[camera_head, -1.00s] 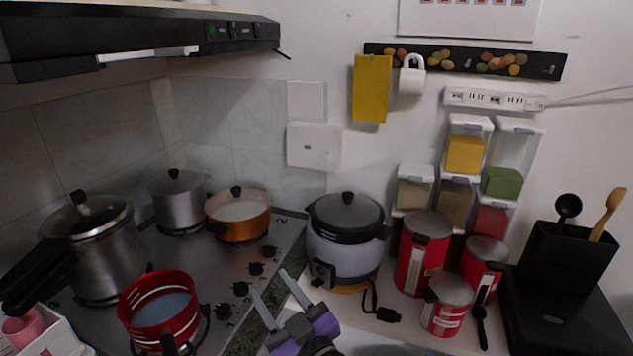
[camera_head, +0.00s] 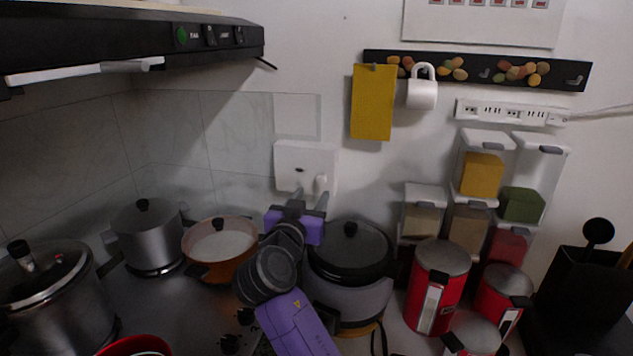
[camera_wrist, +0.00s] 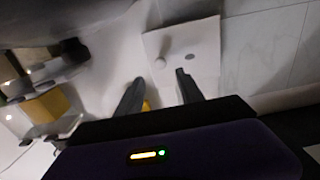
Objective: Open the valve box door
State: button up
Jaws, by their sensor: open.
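The valve box (camera_head: 292,157) is a white box on the tiled wall, above and behind the rice cooker. Its front door looks closed, with a small grey oval mark and a white knob (camera_head: 321,182) at its lower right. My gripper (camera_head: 310,194) is raised just below and in front of the box, with its fingers pointing towards it. In the wrist view, the box (camera_wrist: 207,42) and its knob (camera_wrist: 160,62) lie just beyond the fingertips. My gripper (camera_wrist: 157,88) is open and empty there. I see no clear contact with the knob.
The rice cooker (camera_head: 350,250) and an orange pan (camera_head: 215,245) stand below my gripper. The range hood (camera_head: 130,45) is at the upper left.

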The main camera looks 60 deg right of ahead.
aim_at(320, 180)
jog(key=p+x, duration=0.2)
jog(key=x, duration=0.5)
jog(key=shift+w+d, duration=0.15)
jog(key=shift+d, duration=0.1)
grip_shut()
dwell(1.1)
